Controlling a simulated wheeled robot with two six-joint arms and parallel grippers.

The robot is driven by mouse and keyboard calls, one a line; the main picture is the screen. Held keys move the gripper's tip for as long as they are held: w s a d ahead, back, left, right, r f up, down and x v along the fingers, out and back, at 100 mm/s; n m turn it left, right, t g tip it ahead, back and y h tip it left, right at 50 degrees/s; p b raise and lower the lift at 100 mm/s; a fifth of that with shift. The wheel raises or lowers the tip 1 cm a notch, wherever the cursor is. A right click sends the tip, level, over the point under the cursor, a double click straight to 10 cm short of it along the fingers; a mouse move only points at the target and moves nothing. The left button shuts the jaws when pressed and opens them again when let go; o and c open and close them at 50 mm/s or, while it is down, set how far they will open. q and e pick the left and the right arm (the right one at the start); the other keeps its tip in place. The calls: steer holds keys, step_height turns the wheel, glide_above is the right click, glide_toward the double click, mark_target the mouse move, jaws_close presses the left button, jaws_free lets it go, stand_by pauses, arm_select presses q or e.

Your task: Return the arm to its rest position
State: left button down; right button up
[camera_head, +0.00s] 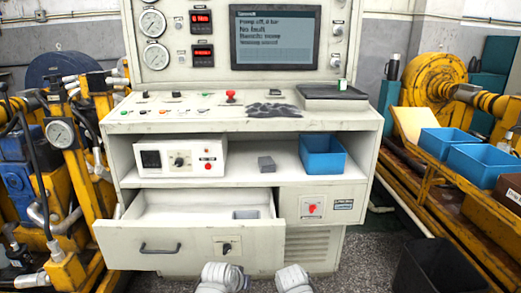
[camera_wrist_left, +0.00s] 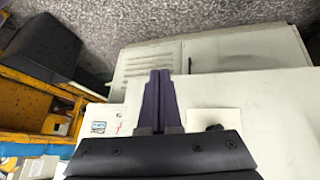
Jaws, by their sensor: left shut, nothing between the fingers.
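My left gripper (camera_wrist_left: 159,78) shows in the left wrist view, its two dark fingers pressed together with nothing between them. Its fingers overlap the pale front of the cabinet in that view; I cannot tell the gap. In the head view, two white rounded parts of my arms reach in at the bottom edge, in front of the cabinet (camera_head: 312,242). No gripper fingers show there, and my right gripper is not visible.
The drawer (camera_head: 185,248) stands open towards me. A black bin (camera_head: 437,268) stands on the floor at right. Yellow machinery (camera_head: 65,190) flanks the left side.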

arm_select(q)
steer(key=s+a+f+m+g+y, duration=0.1)
steer(key=s+f+g+y, duration=0.15)
steer(key=s, duration=0.45)
steer(key=s+a+f+m+g+y, duration=0.15)
steer(key=s+g, duration=0.25)
steer(key=s, duration=0.4)
arm_select(e)
steer(key=s+a+n+g, duration=0.1)
steer(key=s+a, duration=0.3)
steer(key=a, duration=0.1)
arm_select(q)
step_height(320, 180, up, 36)
steer(key=d+p, duration=0.1)
steer(key=p, duration=3.4)
steer(key=shift+w+f+p, duration=0.15)
steer(key=shift+w+p, duration=0.05)
steer(key=shift+p, duration=0.15)
arm_select(e)
step_height(320, 180, up, 35)
steer(key=shift+r+y, duration=0.15)
steer(key=shift+y, duration=0.25)
arm_select(q)
steer(key=shift+n, duration=0.25)
arm_select(e)
steer(key=shift+w+a, duration=0.1)
steer(key=shift+a, duration=0.05)
